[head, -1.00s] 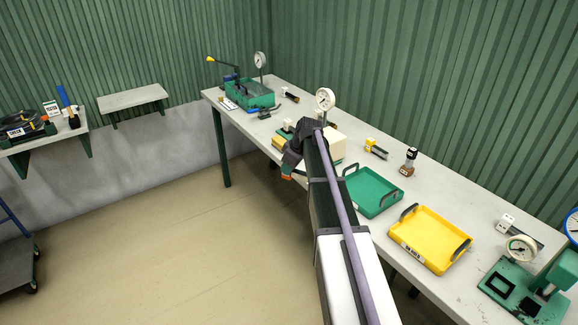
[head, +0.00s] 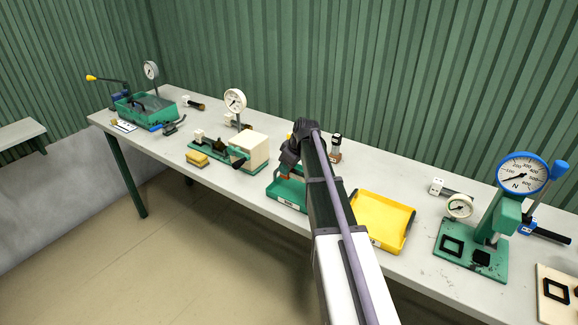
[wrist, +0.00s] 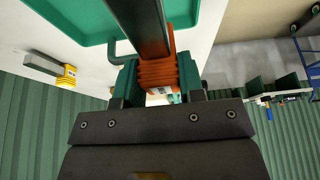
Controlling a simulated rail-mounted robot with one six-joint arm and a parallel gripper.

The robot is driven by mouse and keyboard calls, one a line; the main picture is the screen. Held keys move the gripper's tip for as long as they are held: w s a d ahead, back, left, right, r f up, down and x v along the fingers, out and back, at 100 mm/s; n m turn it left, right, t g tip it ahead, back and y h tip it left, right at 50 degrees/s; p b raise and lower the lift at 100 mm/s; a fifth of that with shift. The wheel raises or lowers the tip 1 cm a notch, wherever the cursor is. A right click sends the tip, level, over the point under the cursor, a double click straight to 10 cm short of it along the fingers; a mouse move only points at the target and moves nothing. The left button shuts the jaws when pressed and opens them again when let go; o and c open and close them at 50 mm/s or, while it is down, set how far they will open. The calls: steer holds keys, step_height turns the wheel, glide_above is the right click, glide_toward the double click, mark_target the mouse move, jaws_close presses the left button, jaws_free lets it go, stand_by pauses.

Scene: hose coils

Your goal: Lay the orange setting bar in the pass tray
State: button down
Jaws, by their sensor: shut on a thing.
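My gripper (head: 288,163) is shut on the orange setting bar, whose ribbed orange grip (wrist: 157,72) sits between my green-edged fingers in the wrist view. The bar's dark shaft runs up from the grip, over the edge of a green tray (wrist: 75,35). In the head view the green tray (head: 291,204) lies just below my gripper, partly hidden by my arm. A yellow tray (head: 384,216) stands to its right. The tray labels are too small to read here, so I cannot tell which is the pass tray.
A green fixture with a cream block (head: 249,147) and a gauge (head: 235,101) stand left of the green tray. A small dark-and-white fitting (head: 336,148) stands behind it. A green press with a large gauge (head: 522,174) is at the right.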

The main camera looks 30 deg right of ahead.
mark_target(294, 171)
steer(key=shift+f+b, duration=3.2)
steer(key=shift+f+b, duration=0.6)
steer(key=c, duration=0.6)
jaws_free()
steer(key=shift+c, duration=0.2)
steer(key=shift+r, duration=0.1)
steer(key=shift+p+v, duration=3.8)
steer(key=shift+v, duration=0.2)
